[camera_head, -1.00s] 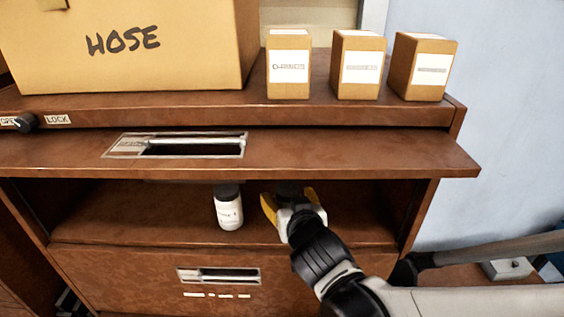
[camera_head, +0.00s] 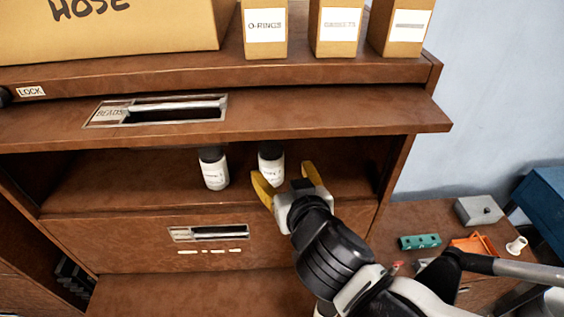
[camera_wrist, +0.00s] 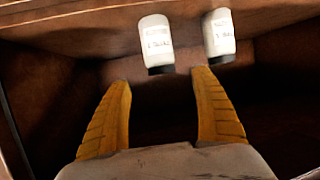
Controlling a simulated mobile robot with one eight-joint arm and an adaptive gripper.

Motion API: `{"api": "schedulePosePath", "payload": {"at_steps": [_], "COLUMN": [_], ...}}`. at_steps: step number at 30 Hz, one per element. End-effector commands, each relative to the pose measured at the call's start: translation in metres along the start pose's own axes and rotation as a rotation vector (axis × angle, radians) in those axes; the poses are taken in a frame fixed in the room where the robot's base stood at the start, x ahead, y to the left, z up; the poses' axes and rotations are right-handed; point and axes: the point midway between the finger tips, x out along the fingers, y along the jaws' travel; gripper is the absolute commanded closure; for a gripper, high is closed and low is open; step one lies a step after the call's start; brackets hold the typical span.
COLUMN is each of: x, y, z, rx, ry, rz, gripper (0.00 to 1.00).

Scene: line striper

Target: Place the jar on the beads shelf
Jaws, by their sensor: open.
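Two white jars with dark caps stand upright on the shelf (camera_head: 120,190) behind the raised front marked BEADS (camera_head: 109,113). The right jar (camera_head: 271,170) is nearest my gripper (camera_head: 280,174); the left jar (camera_head: 214,172) stands apart from it. My gripper is open and empty, its yellow fingers pointing into the shelf just in front of the right jar. In the wrist view, which looks upside down, the right jar (camera_wrist: 156,42) is beyond the fingertips (camera_wrist: 162,78), and the other jar (camera_wrist: 219,36) is beside it.
The raised front overhangs the shelf above my gripper. Below is a closed drawer front (camera_head: 150,257). Boxes, including a HOSE box (camera_head: 130,35), stand on top. A side table at the right holds a green block (camera_head: 420,241), an orange tray (camera_head: 474,245) and a grey box (camera_head: 479,210).

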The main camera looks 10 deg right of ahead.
Motion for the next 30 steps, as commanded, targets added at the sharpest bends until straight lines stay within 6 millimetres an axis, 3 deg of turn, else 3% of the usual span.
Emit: {"api": "schedulePosePath", "payload": {"at_steps": [9,11,14,16,19,24,30], "x": [-0.009,-0.008,-0.013,-0.026,-0.048,-0.077,-0.081], "y": [0.007,0.024,0.069,0.099,0.122,0.129,0.127], "z": [0.002,0.006,0.020,0.035,0.051,0.063,0.064], "rx": [0.002,0.006,0.020,0.038,0.066,0.099,0.099], "ry": [-0.014,-0.054,-0.186,-0.306,-0.453,-0.583,-0.602], "rz": [0.016,0.057,0.150,0.195,0.203,0.147,0.127], "gripper": [0.26,0.26,0.26,0.26,0.26,0.26,0.26]}}
